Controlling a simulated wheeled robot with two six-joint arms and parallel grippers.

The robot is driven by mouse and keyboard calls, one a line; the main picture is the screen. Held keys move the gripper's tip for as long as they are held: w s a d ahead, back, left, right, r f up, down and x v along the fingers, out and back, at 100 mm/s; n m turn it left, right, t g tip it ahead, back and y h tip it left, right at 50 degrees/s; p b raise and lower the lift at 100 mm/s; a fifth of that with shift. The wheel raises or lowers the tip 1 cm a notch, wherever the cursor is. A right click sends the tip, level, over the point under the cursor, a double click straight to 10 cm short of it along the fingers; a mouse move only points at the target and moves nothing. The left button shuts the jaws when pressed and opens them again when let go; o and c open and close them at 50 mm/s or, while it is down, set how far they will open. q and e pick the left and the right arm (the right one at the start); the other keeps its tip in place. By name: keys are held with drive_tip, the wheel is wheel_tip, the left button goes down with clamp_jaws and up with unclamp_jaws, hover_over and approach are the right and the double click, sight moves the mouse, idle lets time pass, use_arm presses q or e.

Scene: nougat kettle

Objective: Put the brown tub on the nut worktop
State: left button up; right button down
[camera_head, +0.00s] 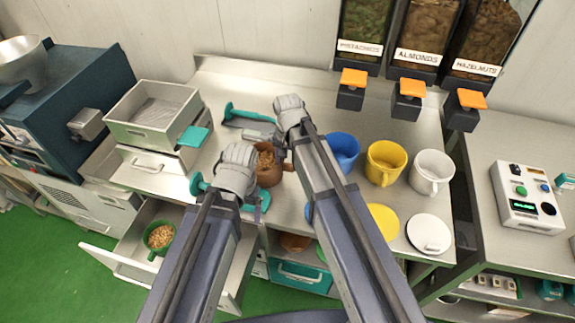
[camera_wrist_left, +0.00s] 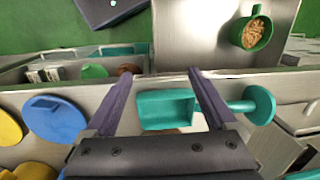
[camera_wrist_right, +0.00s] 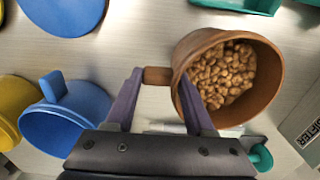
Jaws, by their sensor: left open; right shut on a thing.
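In the right wrist view my right gripper (camera_wrist_right: 158,76) is shut on the handle of the brown tub (camera_wrist_right: 262,55). I cannot tell whether the tub's base touches the worktop. My left gripper (camera_wrist_left: 158,74) is open and empty at the worktop's front edge. A teal scoop (camera_wrist_left: 165,110) lies below and between its fingers, not gripped. In the head view my arms hide both sets of fingertips.
Blue (camera_head: 345,148), yellow (camera_head: 385,160) and white (camera_head: 433,170) tubs stand right of my right arm, with yellow (camera_head: 383,220) and white (camera_head: 429,232) lids before them. A sifter box (camera_head: 140,112) stands left. An open drawer below holds a green tub (camera_head: 158,240) of nuts.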

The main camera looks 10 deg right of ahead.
drive_tip(key=shift+f, duration=0.1)
drive_tip(key=shift+c, duration=1.3)
unclamp_jaws()
wheel_tip(320, 180, up, 12)
drive_tip(key=p, duration=1.2)
